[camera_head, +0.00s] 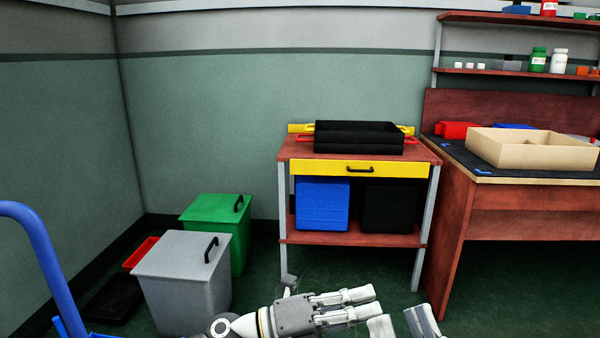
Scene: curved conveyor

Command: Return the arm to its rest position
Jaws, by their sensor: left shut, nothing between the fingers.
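My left gripper (372,303) reaches in from the left at the bottom of the head view. Its grey and white fingers point right and are shut with nothing between them. It is in front of the two-level stand, apart from it in the picture. Two pale fingertips of my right gripper (401,318) show at the bottom edge. A clear gap lies between them and they look empty. The rest of the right gripper is cut off by the frame.
A stand (286,230) holds black trays (358,146), a blue bin (322,206) and a black bin (389,206). A grey bin (180,280) and a green bin (240,240) stand at left. A workbench (450,240) with a beige tray (520,157) is at right.

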